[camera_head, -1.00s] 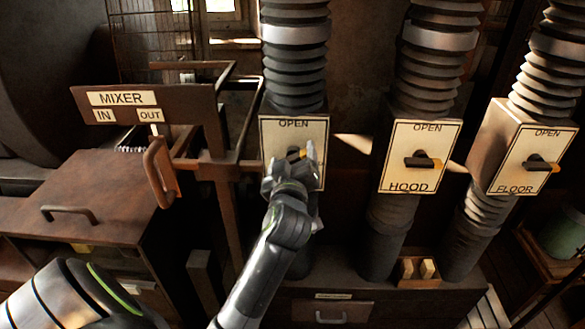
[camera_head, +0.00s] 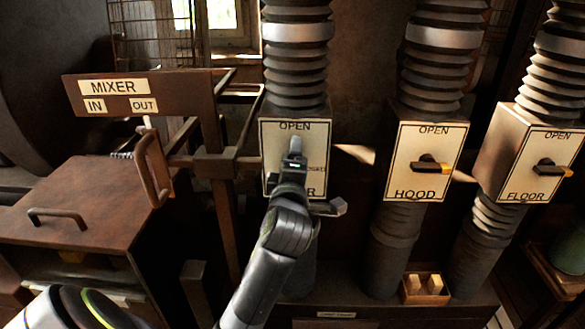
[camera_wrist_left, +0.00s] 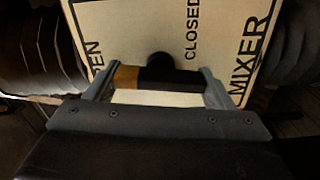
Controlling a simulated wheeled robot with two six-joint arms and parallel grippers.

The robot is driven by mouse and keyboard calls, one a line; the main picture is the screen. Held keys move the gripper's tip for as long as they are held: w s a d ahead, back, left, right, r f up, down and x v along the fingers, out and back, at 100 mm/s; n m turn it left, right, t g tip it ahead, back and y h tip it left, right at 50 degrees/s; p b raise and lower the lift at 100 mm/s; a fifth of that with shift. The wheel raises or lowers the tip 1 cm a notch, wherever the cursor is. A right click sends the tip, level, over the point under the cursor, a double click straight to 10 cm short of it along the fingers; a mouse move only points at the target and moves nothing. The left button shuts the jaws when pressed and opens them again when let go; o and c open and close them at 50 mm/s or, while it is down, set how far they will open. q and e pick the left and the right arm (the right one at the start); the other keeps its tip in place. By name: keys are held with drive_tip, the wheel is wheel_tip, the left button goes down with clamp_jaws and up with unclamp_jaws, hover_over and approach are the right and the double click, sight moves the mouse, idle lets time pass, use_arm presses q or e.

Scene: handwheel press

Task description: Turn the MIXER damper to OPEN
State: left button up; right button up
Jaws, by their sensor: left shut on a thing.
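The MIXER damper's white plate (camera_head: 317,150) is on the leftmost duct, with OPEN at its top edge. My left gripper (camera_head: 295,155) is in front of the plate and covers the damper handle there. In the left wrist view the dark handle (camera_wrist_left: 172,79) with an orange-yellow end (camera_wrist_left: 126,77) lies between the fingers of my left gripper (camera_wrist_left: 155,83), shut on it. The coloured end points toward the OPEN side of the plate; CLOSED (camera_wrist_left: 192,37) is off to one side. My right gripper is not in view.
A MIXER IN/OUT sign (camera_head: 113,88) and a brown lever handle (camera_head: 153,168) stand close to the left. HOOD (camera_head: 428,163) and FLOOR (camera_head: 540,165) dampers are to the right, their handles roughly sideways. A small wooden box (camera_head: 425,290) is low between ducts.

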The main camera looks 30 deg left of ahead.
use_arm(q)
drive_tip(key=shift+n, duration=0.9)
drive_tip(key=o, duration=1)
drive_tip(key=shift+f, duration=0.1)
